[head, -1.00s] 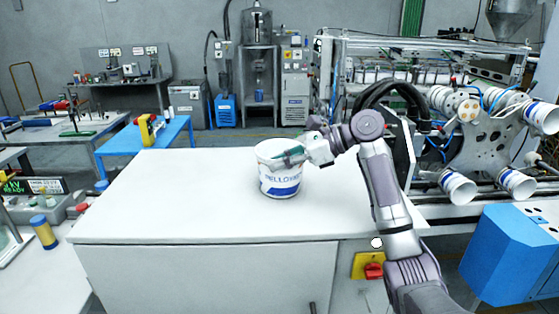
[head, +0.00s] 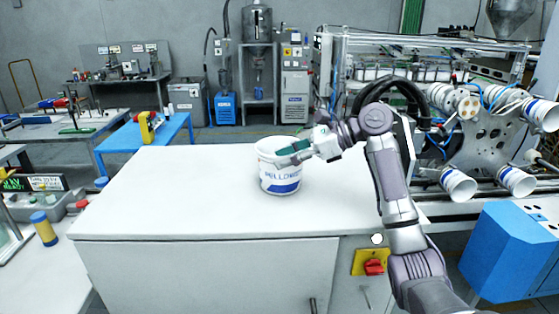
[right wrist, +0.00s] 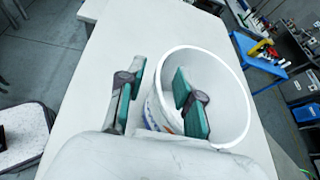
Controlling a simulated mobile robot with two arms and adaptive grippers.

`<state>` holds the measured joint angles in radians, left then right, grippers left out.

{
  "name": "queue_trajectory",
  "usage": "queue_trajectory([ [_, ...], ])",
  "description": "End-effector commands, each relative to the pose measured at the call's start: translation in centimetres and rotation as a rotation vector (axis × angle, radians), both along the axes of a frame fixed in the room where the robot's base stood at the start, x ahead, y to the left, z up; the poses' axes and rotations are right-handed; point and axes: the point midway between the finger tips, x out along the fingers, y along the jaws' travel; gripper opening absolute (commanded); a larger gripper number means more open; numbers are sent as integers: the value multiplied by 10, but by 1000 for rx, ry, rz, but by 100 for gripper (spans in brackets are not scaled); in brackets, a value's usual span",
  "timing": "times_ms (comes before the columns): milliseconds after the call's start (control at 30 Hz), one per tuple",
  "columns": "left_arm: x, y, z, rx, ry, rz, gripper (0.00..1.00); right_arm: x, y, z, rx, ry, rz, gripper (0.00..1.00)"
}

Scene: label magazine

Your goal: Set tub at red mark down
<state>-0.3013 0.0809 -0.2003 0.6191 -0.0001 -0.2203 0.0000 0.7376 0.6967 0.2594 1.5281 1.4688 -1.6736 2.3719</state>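A white tub (head: 281,180) with blue printing stands upright on the white table, right of its middle in the head view. It is open and empty in the right wrist view (right wrist: 232,95). My right gripper (head: 290,152) is at the tub's rim, coming from the right. In the right wrist view my right gripper (right wrist: 160,88) is open astride the tub's wall, one green-padded finger inside and one outside, with gaps to the wall. No red mark shows on the table; whether it lies under the tub is hidden. My left gripper is out of view.
The white table (head: 180,200) is otherwise clear. A blue table (head: 165,138) with a yellow device stands behind left. A machine holding several white tubs (head: 457,185) and a blue box (head: 510,255) stand at the right.

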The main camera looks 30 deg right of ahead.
Motion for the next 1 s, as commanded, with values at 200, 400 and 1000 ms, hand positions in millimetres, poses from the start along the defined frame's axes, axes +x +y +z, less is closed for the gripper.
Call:
queue_trajectory([
  [200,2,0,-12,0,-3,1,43,-28,-35,19,-1,-2,-5,35],
  [400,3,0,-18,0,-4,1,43,-49,-60,35,-1,-2,-5,35],
  [1000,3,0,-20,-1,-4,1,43,-60,-71,44,1,-1,-1,35],
])
